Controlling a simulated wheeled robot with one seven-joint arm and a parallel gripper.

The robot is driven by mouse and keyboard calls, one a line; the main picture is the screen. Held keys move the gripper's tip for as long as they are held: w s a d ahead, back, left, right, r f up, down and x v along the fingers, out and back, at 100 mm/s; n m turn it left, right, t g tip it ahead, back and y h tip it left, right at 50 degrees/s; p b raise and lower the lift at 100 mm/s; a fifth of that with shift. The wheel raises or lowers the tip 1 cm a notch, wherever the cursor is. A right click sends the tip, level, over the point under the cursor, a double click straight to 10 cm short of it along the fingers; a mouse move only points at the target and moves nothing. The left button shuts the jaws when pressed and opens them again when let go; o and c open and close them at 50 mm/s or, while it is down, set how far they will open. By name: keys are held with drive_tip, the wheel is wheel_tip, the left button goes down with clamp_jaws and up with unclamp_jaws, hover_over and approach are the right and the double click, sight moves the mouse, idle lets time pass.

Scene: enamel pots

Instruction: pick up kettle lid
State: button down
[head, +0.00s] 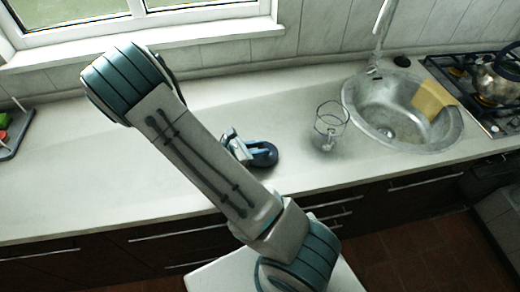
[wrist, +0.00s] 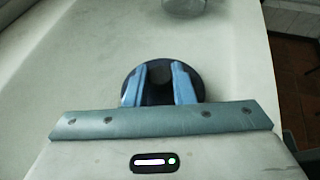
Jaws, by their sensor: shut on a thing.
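The kettle lid, a dark round disc (head: 265,155), is at the middle of the pale counter in the head view. It also shows in the wrist view (wrist: 156,97), between and beyond the fingers. My gripper (head: 245,147) is shut on the lid from above, its two blue-grey fingers (wrist: 160,82) on either side of the lid's middle. The fingers and my arm hide part of the lid. I cannot tell whether the lid rests on the counter or hangs just above it.
A clear glass (head: 331,122) stands right of the lid. Beyond it are a round metal sink (head: 368,119) with a yellow cloth (head: 432,99) and a stove with a shiny kettle (head: 500,82). A tray (head: 14,138) is at far left. The counter (head: 110,170) between is clear.

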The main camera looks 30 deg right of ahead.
drive_tip(key=shift+r, duration=0.75)
wheel_tip(320, 180, up, 2)
drive_tip(key=shift+r+b, duration=0.1)
drive_tip(key=shift+b, duration=0.2)
drive_tip(key=s+d+r+b, duration=0.4)
drive_tip(key=s+d+r, duration=0.1)
drive_tip(key=s+d, duration=0.1)
drive_tip(key=shift+s+d+r+b, duration=0.2)
drive_tip(key=shift+d+b, duration=0.1)
drive_tip(key=shift+d, duration=0.1)
drive_tip(key=shift+r+b, duration=0.1)
drive_tip(key=shift+b, duration=0.35)
drive_tip(key=s+b, duration=0.1)
drive_tip(key=b, duration=0.1)
drive_tip(key=d+r+b, duration=0.1)
drive_tip(key=b, duration=0.2)
drive_tip(key=shift+s+d, duration=0.15)
drive_tip(key=shift+s, duration=0.2)
